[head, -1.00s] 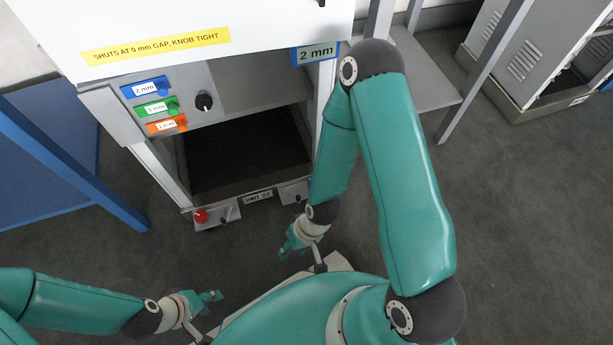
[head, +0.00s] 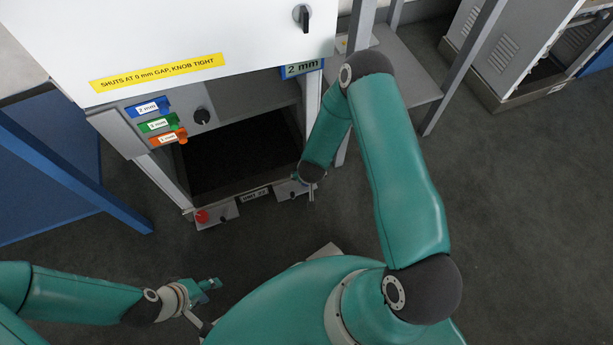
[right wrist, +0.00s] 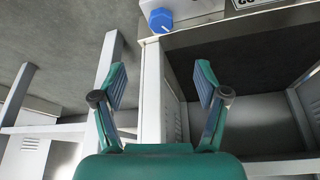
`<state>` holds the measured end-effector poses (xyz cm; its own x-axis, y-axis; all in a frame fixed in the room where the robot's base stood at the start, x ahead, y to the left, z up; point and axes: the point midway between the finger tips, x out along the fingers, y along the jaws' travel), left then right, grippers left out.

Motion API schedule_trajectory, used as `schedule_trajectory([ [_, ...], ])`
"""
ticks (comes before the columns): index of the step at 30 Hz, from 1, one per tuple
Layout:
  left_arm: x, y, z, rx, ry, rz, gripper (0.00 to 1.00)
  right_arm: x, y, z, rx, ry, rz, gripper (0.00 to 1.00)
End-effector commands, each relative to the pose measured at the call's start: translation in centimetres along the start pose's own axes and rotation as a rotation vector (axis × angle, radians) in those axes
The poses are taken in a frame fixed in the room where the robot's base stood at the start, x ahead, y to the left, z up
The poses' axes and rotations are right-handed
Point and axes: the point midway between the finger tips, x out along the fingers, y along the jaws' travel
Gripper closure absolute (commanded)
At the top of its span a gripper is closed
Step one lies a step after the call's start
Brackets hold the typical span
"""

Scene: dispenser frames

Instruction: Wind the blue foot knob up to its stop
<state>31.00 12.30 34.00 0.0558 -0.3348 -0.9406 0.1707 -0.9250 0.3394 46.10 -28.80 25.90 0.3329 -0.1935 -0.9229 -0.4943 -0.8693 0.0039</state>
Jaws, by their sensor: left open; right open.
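The blue foot knob (right wrist: 160,20) shows at the top of the right wrist view, beside the corner of the cabinet frame. My right gripper (right wrist: 157,75) is open and empty. The knob lies beyond its fingertips, roughly centred between them, and is not touched. In the head view my right gripper (head: 311,197) is at the right foot of the cabinet, mostly hidden behind its own wrist. I cannot make out the blue knob there. My left gripper (head: 210,285) is open and empty, low at the left, away from the cabinet.
A red knob (head: 202,216) is on the cabinet's left foot. A blue frame (head: 75,180) stands left, a grey shelf (head: 405,75) right. The floor between is clear.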

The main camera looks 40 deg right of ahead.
Motion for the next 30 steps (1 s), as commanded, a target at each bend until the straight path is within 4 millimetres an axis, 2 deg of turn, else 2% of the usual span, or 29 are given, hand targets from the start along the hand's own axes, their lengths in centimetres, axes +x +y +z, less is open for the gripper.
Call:
schedule_trajectory([
  [18, 5.0, -1.8, 0.0, 0.0, -0.001, 0.0, 0.57, 12.7, -0.2, 0.4, -0.002, -0.003, -0.004, 0.27],
  [24, 6.0, -2.2, 0.0, 0.0, -0.001, 0.0, 0.57, 15.2, -0.2, 0.3, -0.002, -0.002, -0.005, 0.27],
  [30, 6.2, -2.2, 0.0, 0.0, 0.0, 0.0, 0.57, 15.9, -0.2, 0.2, -0.003, -0.003, -0.005, 0.27],
])
